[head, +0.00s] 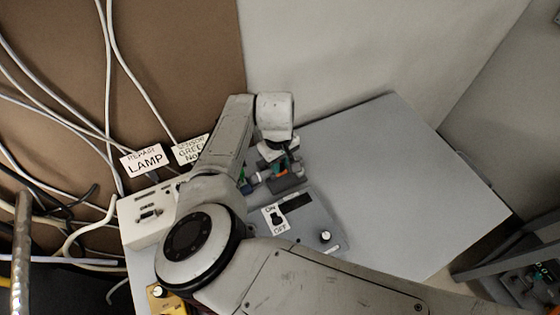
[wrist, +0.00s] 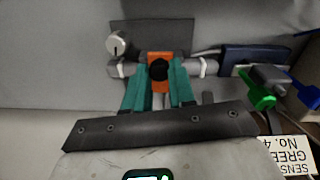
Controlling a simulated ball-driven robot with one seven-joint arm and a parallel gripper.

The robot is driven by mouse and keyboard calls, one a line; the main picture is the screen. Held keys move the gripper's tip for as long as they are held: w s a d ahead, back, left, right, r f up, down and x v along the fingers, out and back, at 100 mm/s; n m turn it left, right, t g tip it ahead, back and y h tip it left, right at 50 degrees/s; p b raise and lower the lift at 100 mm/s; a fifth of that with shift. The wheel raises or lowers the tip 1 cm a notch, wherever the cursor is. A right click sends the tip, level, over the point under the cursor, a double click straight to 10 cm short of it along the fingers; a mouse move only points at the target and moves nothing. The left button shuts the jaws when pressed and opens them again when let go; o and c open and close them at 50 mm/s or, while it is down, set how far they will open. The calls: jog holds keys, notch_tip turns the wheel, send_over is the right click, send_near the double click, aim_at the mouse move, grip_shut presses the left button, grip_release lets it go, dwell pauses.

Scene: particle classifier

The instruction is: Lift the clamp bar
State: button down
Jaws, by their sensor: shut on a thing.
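In the wrist view, the clamp bar (wrist: 208,67) is a pale horizontal bar with light ends, with an orange block and a black round knob at its middle. My gripper (wrist: 160,70) has two teal fingers, shut on the middle of the bar around the knob. The fingers hide part of the bar. In the head view, my gripper (head: 276,165) points down at the small dark fixture (head: 289,184) on the grey table. My wrist hides most of the bar there, so I cannot tell whether it is raised.
A grey ON/OFF switch box (head: 310,225) stands in front of the fixture. A white box (head: 145,228) and a LAMP label (head: 145,160) are at the left, with loose cables behind. Green and blue plugs (wrist: 258,92) sit beside the bar. The table's right side (head: 410,180) is clear.

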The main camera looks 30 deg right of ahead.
jog(key=shift+w+d+r+p, duration=0.2)
jog(key=shift+w+r+p, duration=0.6)
jog(key=shift+f+g+p, duration=0.1)
jog(key=shift+g+p, duration=0.25)
jog(key=shift+g, duration=0.05)
jog(key=shift+s+a+f+g, duration=0.15)
jog(key=shift+f+g, duration=0.2)
jog(key=shift+g, duration=0.25)
jog(key=shift+w+f+g+b, duration=0.1)
jog(key=shift+w+g+b, duration=0.15)
jog(key=shift+g+b, duration=0.7)
jog(key=shift+w+r+g+b, duration=0.1)
jog(key=shift+r+g+b, duration=0.3)
jog(key=shift+b, duration=0.25)
